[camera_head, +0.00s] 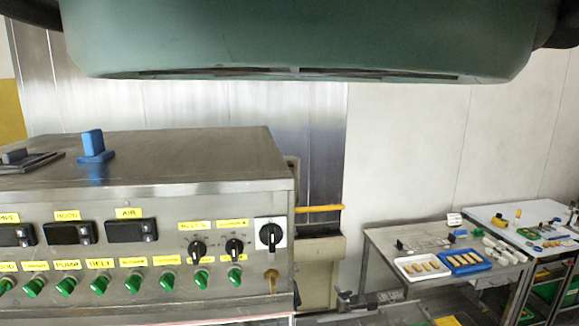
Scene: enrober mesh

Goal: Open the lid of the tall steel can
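I do not see the tall steel can or its lid in this view. My gripper is not in view. A large green rounded shape (300,35) spans the top of the picture and hides what is behind it; I cannot tell whether it is part of me.
At right are a steel table (385,240) with a white tray (400,265) and blue tray (443,261), and a cluttered white-topped table (490,215).

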